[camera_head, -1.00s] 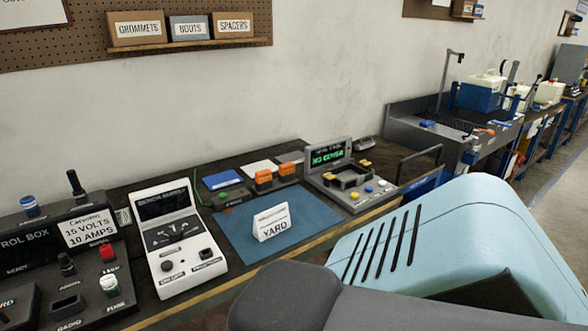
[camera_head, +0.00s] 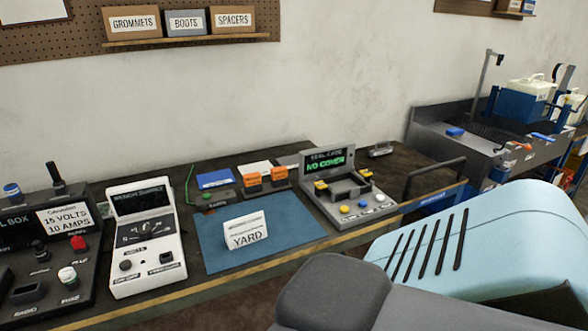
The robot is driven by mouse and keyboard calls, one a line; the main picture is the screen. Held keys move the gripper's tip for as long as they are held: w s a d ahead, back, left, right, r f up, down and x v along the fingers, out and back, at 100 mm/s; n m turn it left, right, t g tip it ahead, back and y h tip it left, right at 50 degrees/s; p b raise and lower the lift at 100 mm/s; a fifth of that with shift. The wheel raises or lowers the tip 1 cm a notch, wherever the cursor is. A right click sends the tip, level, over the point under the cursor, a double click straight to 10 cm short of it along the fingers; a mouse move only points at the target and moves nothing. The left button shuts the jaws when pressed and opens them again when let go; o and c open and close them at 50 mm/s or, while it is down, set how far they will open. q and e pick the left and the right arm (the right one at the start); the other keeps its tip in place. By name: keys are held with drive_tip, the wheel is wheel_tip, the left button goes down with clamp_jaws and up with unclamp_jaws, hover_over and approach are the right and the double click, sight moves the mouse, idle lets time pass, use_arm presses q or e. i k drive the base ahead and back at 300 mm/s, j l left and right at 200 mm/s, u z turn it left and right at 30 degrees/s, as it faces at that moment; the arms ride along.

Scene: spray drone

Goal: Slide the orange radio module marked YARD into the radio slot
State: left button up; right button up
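Two orange modules, a left one (camera_head: 252,180) and a right one (camera_head: 279,175), stand side by side in a dark holder at the back of the bench. Their lettering is too small to read, so I cannot tell which is marked YARD. A white folded card (camera_head: 245,233) reading YARD stands on the blue mat (camera_head: 215,255) in front of them. A dark slot (camera_head: 27,292) labelled RADIO is on the black control box (camera_head: 75,270) at the lower left. It looks empty. Neither gripper is in view.
A white bench supply (camera_head: 145,240) stands between the control box and the mat. A grey console (camera_head: 348,205) showing NO COVER sits right of the modules. A blue booklet (camera_head: 215,179) lies behind the mat. A grey sink (camera_head: 470,150) is at the right. Most of the mat is clear.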

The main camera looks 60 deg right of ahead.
sight(278, 173)
drive_tip(key=k+l, duration=0.2)
drive_tip(key=l, duration=0.15)
drive_tip(key=k+l, duration=0.15)
drive_tip(key=l, duration=0.2)
drive_tip(key=k+l, duration=0.2)
drive_tip(key=l, duration=0.15)
drive_tip(key=k+l, duration=0.2)
drive_tip(key=l, duration=0.15)
